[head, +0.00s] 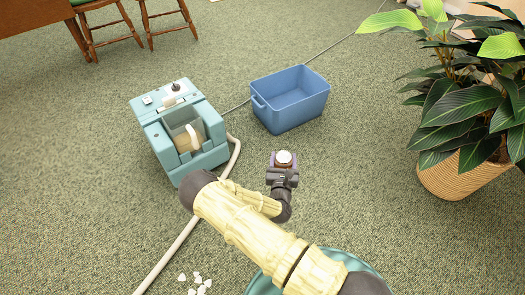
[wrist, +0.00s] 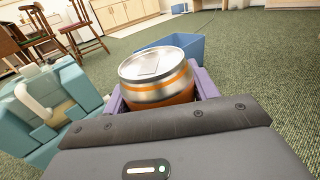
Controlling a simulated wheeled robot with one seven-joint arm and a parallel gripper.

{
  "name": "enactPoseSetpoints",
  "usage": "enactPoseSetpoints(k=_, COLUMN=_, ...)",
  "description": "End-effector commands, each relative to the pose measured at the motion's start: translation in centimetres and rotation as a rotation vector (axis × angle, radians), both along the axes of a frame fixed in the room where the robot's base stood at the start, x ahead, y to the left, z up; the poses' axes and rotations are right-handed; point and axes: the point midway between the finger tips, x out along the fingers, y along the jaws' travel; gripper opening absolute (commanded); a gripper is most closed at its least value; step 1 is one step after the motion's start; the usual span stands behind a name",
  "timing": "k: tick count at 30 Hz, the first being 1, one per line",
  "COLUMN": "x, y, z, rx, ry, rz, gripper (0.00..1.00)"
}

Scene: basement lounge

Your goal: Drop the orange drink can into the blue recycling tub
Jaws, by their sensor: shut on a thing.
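The orange drink can (wrist: 158,80) is silver at the top with orange bands, and it sits between the purple fingers of my gripper (wrist: 160,95). My gripper is shut on it. In the head view the can (head: 284,158) shows its pale round top in my gripper (head: 284,166), in the middle of the picture. The blue recycling tub (head: 291,112) stands on the carpet beyond my gripper, apart from it, and its visible inside looks empty. In the wrist view the tub (wrist: 190,46) is partly hidden behind the can.
A teal machine (head: 160,143) stands left of the tub, with a pale hose (head: 188,230) running along the floor. A potted plant (head: 452,176) stands at right. White scraps (head: 198,283) lie at the lower left. Wooden chairs (head: 104,30) are at the back left. Carpet right of the tub is clear.

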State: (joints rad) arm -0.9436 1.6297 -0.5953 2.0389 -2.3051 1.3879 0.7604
Motion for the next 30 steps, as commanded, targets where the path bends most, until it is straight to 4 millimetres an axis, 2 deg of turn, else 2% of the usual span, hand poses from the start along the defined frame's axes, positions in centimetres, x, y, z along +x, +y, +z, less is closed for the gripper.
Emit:
enactPoseSetpoints(k=1, x=0.4, y=-2.0, z=2.6, rx=-0.010, ry=0.002, rz=0.022, gripper=0.37)
enactPoseSetpoints(k=3, x=0.8, y=-4.1, z=4.3, rx=-0.009, ry=0.002, rz=0.054, gripper=0.37)
enactPoseSetpoints(k=6, x=0.9, y=-6.5, z=6.0, rx=-0.006, ry=0.004, rz=0.082, gripper=0.37)
enactPoseSetpoints(k=9, x=0.9, y=-8.1, z=6.9, rx=-0.002, ry=0.002, rz=0.092, gripper=0.37)
enactPoseSetpoints(k=12, x=0.8, y=-8.6, z=7.1, rx=0.002, ry=0.001, rz=0.096, gripper=0.37)
enactPoseSetpoints(k=30, x=0.9, y=-9.0, z=6.9, rx=0.002, ry=-0.001, rz=0.087, gripper=0.37)
